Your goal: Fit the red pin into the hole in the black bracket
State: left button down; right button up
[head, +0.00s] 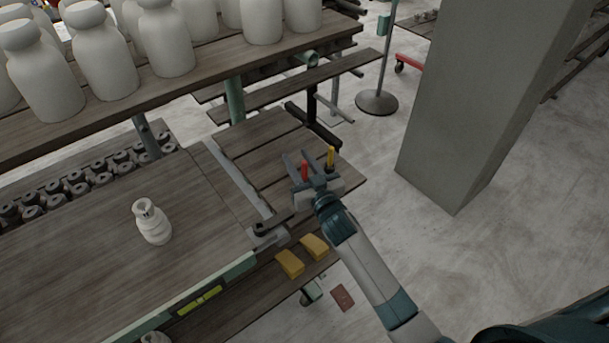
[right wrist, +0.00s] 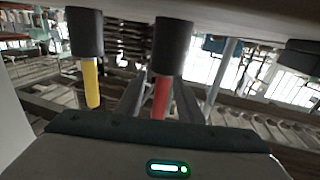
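The red pin (head: 305,171) stands at the right end of the wooden bench. In the right wrist view, which looks upside down, the red pin (right wrist: 160,98) comes out of a black cylindrical base. My right gripper (head: 299,161) is at the pin; its fingers (right wrist: 157,95) lie either side of it with gaps, open. A yellow pin (head: 331,157) in a similar black base stands beside it, outside the fingers. A dark piece (head: 260,227) at the bench's front part may be the black bracket; I cannot make out a hole. My left gripper is not in view.
A small white jar (head: 151,222) stands on the bench at left. A shelf (head: 210,55) of large white jars runs behind. A grey pillar (head: 485,100) rises at right, with bare floor around.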

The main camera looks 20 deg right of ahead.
grip_shut()
jog(key=shift+r, duration=0.1)
dwell(0.3)
jog(key=s+d+r+p, duration=0.5)
jog(key=d+r+p, duration=0.5)
jog(key=shift+d+r+p, duration=0.25)
jog(key=shift+r+p, duration=0.1)
jog(key=shift+r, duration=0.05)
